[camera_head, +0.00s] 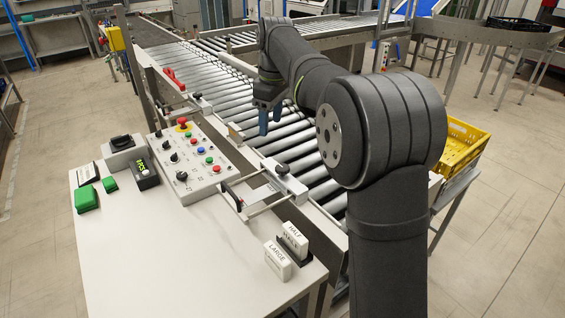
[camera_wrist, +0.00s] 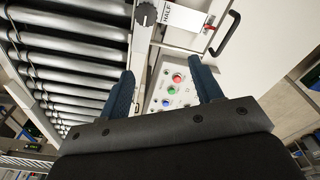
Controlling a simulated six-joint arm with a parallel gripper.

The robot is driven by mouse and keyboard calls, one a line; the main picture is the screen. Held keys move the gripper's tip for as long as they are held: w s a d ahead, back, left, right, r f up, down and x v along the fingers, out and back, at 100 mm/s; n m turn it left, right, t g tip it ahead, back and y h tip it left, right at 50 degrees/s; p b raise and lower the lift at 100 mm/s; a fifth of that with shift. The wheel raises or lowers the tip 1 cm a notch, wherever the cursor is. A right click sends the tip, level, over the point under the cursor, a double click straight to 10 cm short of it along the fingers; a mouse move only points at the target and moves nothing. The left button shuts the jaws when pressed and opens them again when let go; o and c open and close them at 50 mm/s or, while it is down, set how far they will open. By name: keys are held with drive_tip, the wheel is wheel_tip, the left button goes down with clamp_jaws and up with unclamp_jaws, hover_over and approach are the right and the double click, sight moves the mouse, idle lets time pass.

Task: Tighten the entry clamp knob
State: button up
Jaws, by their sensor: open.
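A dark round clamp knob (camera_head: 282,168) sits on a pale clamp block (camera_head: 285,182) at the conveyor's near side rail. A dark knob with a pale mark on its top shows at the top of the wrist view (camera_wrist: 146,14), beside a white card reading HALF (camera_wrist: 180,15). A second small dark knob (camera_head: 197,96) is farther up the rail. No label shows which is the entry knob. My gripper (camera_head: 270,125) hangs above the rollers, beyond the nearer knob and apart from it. Its blue fingers (camera_wrist: 163,78) are open and empty.
The control panel (camera_head: 190,157) with buttons and an emergency stop stands on the white table (camera_head: 130,245). A black handle (camera_head: 233,198) is beside the clamp. Blocks marked HALF (camera_head: 295,237) and LARGE (camera_head: 278,261) stand at the table's right. A yellow crate (camera_head: 465,145) is behind my arm.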

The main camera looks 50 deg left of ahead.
sight(283, 167)
wheel_tip(283, 167, up, 3)
drive_tip(key=w+d, duration=0.1)
drive_tip(key=w, duration=0.2)
drive_tip(key=shift+n+h, duration=0.4)
wheel_tip(283, 167, down, 17)
drive_tip(key=shift+s+d+f, duration=0.15)
drive_tip(key=shift+f, duration=0.05)
drive_tip(key=c, duration=1)
